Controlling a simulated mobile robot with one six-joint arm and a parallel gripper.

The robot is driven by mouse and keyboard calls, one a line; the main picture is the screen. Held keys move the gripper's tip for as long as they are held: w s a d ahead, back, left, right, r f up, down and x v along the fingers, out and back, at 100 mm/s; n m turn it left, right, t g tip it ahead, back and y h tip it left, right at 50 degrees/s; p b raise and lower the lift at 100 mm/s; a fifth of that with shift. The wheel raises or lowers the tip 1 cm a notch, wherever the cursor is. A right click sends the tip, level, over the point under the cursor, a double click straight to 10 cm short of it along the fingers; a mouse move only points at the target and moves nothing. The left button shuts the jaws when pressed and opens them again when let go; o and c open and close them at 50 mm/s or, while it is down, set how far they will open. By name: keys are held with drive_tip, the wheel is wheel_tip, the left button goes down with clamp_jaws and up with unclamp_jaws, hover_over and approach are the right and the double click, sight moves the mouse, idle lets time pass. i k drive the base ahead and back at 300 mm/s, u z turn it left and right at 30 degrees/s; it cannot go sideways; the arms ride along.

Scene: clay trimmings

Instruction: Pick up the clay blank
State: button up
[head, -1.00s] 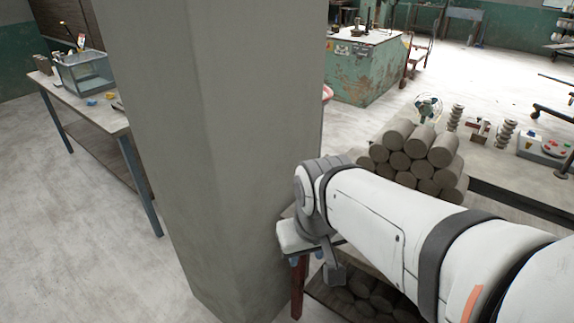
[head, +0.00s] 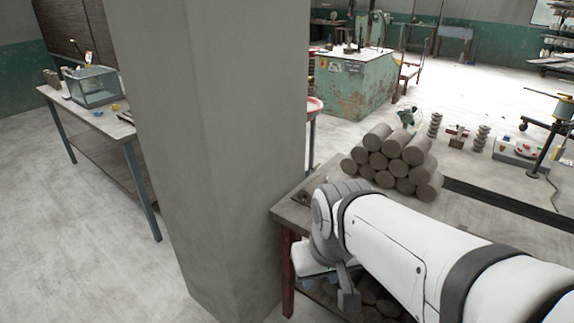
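Grey-brown clay blanks (head: 392,160), several cylinders, lie stacked in a pyramid on a workbench (head: 455,205) right of centre. Which one is the task's blank cannot be told. My white arm reaches in from the lower right. Its wrist is in front of the bench's near left corner. My gripper (head: 347,298) hangs below the wrist, partly hidden by my own arm, nearer to me and lower in the picture than the stack. It appears apart from the stack. Its finger opening cannot be made out, and no blank shows in it.
A thick grey pillar (head: 205,150) stands just left of my wrist. More cylinders (head: 375,298) lie under the bench. Springs, a small fan (head: 408,117) and a control box (head: 520,150) stand behind the stack. A table with a glass tank (head: 93,88) is at left.

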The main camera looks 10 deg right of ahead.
sight(306, 194)
drive_tip(key=i, duration=0.85)
drive_tip(key=u, duration=0.05)
